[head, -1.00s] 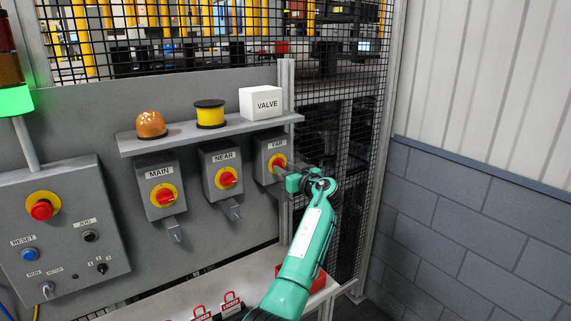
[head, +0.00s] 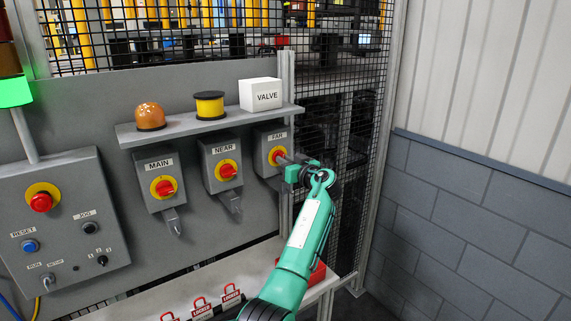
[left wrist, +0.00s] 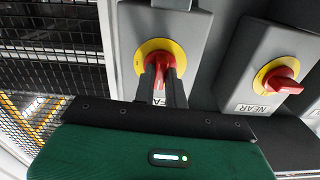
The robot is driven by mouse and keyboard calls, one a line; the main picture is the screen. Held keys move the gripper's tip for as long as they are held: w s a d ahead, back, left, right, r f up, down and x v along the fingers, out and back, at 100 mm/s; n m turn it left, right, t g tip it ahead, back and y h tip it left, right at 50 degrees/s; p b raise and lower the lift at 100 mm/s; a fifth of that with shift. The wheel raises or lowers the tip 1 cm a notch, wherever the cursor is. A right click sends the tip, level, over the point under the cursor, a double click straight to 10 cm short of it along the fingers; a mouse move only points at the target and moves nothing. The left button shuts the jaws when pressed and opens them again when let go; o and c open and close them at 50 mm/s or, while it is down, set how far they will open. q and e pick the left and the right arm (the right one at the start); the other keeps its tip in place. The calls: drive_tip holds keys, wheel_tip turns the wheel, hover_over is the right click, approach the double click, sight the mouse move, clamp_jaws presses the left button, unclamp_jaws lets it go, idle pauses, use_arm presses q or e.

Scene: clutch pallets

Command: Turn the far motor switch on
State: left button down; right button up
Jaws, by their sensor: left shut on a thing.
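The FAR switch box (head: 271,141) is the rightmost of three grey boxes under a shelf. Its red knob on a yellow disc (head: 276,155) is partly covered by my left gripper (head: 286,160), which reaches in from the lower right. In the left wrist view, my left gripper (left wrist: 163,88) has its dark fingers shut on the red FAR knob (left wrist: 165,62), in front of the yellow disc (left wrist: 146,48). The knob's end is hidden between the fingers, and its exact angle is hard to tell. My right gripper is not in view.
The NEAR switch (head: 228,171) and MAIN switch (head: 165,188) stand to the left. The shelf (head: 185,131) above holds an orange dome, a yellow spool and a VALVE block. A control box (head: 60,230) is at left. Red padlock tags (head: 200,304) lie on the ledge below. Mesh fence stands behind.

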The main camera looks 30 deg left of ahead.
use_arm(q)
drive_tip(key=m+b, duration=0.2)
drive_tip(key=m, duration=0.1)
drive_tip(key=shift+f+b, duration=0.15)
drive_tip(key=shift+b, duration=0.15)
drive_tip(key=shift+m+b, duration=0.4)
drive_tip(key=shift+m, duration=0.5)
drive_tip(key=m, duration=0.2)
drive_tip(key=shift+m, duration=0.4)
drive_tip(key=m, duration=0.2)
drive_tip(key=shift+r+m, duration=0.25)
drive_tip(key=shift+m, duration=0.95)
drive_tip(key=shift+m+p, duration=1.05)
drive_tip(key=shift+m, duration=1.45)
drive_tip(key=shift+f, duration=0.1)
